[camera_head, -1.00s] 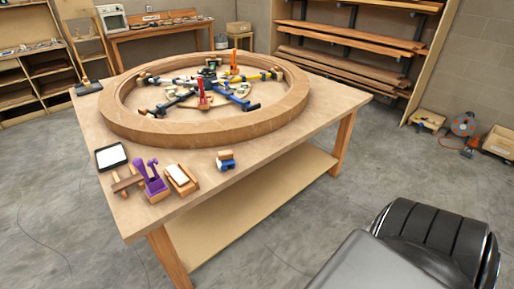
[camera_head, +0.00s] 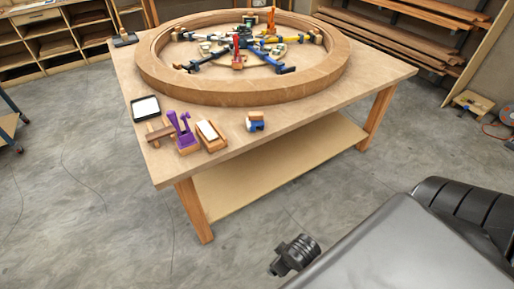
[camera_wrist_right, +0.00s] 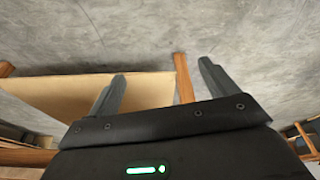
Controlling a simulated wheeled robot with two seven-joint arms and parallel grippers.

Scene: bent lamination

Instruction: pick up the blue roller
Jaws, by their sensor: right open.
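A small blue roller with a wooden top (camera_head: 256,122) sits on the tabletop near its front edge, right of the wooden block with a white pad. My right gripper (camera_wrist_right: 161,68) shows in the right wrist view with its two fingers apart and nothing between them. Beyond the fingers are grey floor, a table leg and the pale lower shelf; the roller is not in that view. In the head view my dark right arm fills the lower right, well short of the table. My left gripper is not in view.
The wooden table (camera_head: 340,118) carries a large ring (camera_head: 210,92) with several clamps inside it. A purple tool (camera_head: 184,140), a block with a white pad (camera_head: 211,136) and a black tray (camera_head: 146,108) stand left of the roller. Floor before the table is clear.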

